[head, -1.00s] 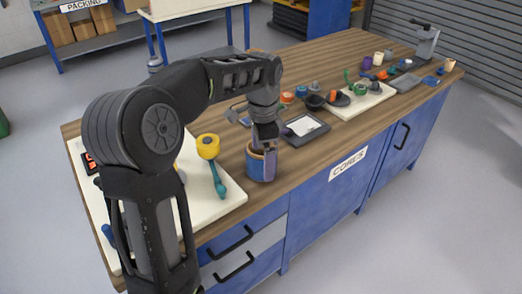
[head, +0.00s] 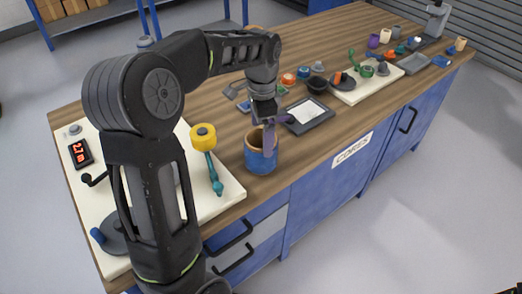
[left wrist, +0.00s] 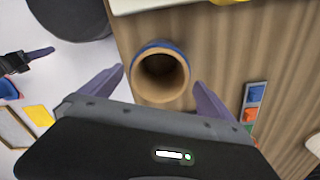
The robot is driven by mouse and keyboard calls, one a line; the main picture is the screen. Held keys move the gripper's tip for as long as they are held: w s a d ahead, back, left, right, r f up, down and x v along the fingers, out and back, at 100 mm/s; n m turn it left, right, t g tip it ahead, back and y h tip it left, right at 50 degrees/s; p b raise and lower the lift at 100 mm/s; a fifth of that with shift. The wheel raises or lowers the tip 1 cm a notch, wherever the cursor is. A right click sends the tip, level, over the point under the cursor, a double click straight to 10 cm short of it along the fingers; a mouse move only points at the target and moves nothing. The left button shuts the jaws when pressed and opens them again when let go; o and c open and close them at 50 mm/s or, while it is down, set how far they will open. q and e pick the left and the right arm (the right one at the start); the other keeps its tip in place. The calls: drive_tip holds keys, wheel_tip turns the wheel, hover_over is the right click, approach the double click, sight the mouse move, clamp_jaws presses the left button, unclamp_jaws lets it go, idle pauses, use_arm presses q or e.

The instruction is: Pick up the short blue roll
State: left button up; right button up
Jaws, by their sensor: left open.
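The short blue roll (head: 261,158) stands upright at the front edge of the wooden bench, with a tan core open at the top. In the left wrist view the roll (left wrist: 160,78) is seen from above, between the two purple fingers. My left gripper (head: 272,130) is open and empty at the roll's top; one finger overlaps the rim in the head view. I cannot tell whether it touches. In the left wrist view my left gripper (left wrist: 160,85) has a finger on each side of the roll. My right gripper (left wrist: 35,60) shows partly at the left; its jaw state is unclear.
A dark tray (head: 309,115) lies behind to the right. A second cream board (head: 372,86) and several small parts are farther right.

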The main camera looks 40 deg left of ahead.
sight(261, 146)
use_arm(q)
drive_tip(key=shift+f, duration=0.25)
drive_tip(key=shift+s+f+p, duration=0.1)
drive_tip(key=shift+f+p, duration=0.25)
drive_tip(key=shift+f, duration=2.3)
drive_tip(key=c, duration=1.6)
drive_tip(key=shift+o, duration=0.2)
drive_tip(key=shift+r, duration=0.2)
wheel_tip(261, 146, up, 10)
